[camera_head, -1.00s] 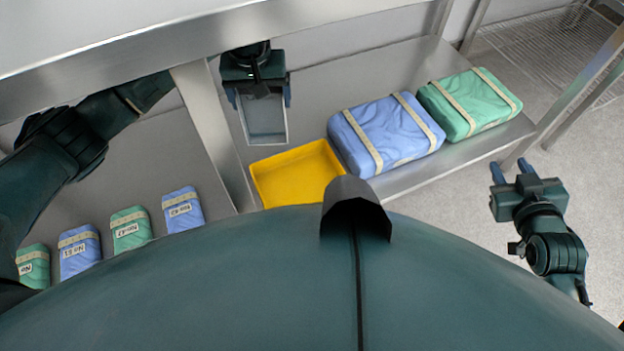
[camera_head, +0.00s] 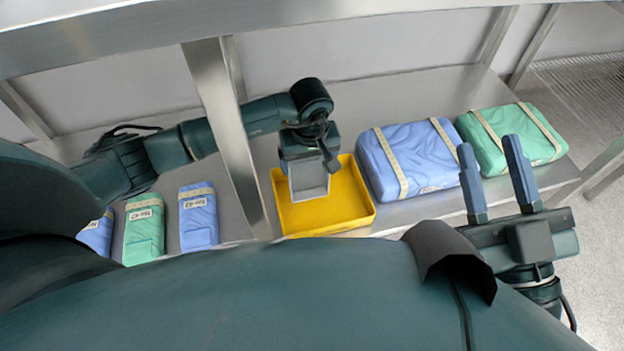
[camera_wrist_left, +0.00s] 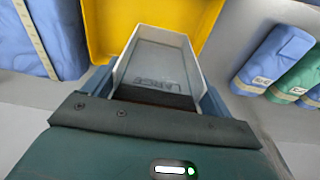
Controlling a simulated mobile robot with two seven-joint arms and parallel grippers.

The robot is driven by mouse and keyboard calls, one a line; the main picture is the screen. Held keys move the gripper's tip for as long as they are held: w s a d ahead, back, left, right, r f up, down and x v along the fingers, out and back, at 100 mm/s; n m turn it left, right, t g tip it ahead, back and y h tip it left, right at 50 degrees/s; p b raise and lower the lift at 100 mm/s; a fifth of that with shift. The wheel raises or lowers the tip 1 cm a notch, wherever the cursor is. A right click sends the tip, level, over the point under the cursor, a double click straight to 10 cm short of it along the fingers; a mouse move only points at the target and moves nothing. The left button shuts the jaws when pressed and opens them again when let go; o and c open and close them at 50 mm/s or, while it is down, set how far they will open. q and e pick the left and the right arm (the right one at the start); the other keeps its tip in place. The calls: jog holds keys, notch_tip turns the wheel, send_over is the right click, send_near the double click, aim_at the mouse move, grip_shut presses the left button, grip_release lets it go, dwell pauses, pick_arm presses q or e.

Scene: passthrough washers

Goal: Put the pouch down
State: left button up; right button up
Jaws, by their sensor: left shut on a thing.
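My left gripper (camera_head: 309,163) is shut on a pale grey-white pouch (camera_head: 310,184). In the head view the pouch hangs over the yellow tray (camera_head: 364,208). In the left wrist view the pouch (camera_wrist_left: 156,62) sits between the fingers with dark lettering on its face, too faint to read surely. The tray (camera_wrist_left: 98,22) shows behind it there. I cannot tell whether the pouch touches the tray floor.
A large blue strapped pack (camera_head: 410,160) and a green one (camera_head: 512,138) lie right of the tray. Smaller labelled packs, blue (camera_head: 198,217) and green (camera_head: 144,228), lie left of a metal post (camera_head: 222,120). A steel upper shelf edge (camera_head: 300,32) crosses above.

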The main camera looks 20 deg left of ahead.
aim_at(309, 173)
pick_arm(q)
notch_tip(309, 173, down, 4)
jog(key=shift+f+b, duration=0.1)
jog(key=shift+b, duration=0.75)
jog(key=shift+f, duration=0.15)
pick_arm(e)
notch_tip(309, 173, up, 2)
jog(key=shift+d+r+n+t+y, duration=0.1)
jog(key=shift+r+n+t+y, duration=0.05)
jog(key=shift+n+y, duration=0.45)
jog(key=shift+d+r+n+t+y, duration=0.1)
jog(key=shift+n+t+y, duration=0.05)
jog(key=shift+n+y, duration=0.45)
pick_arm(q)
jog(key=o, duration=1)
pick_arm(e)
jog(key=shift+r, duration=0.1)
pick_arm(q)
jog(key=shift+o, duration=0.2)
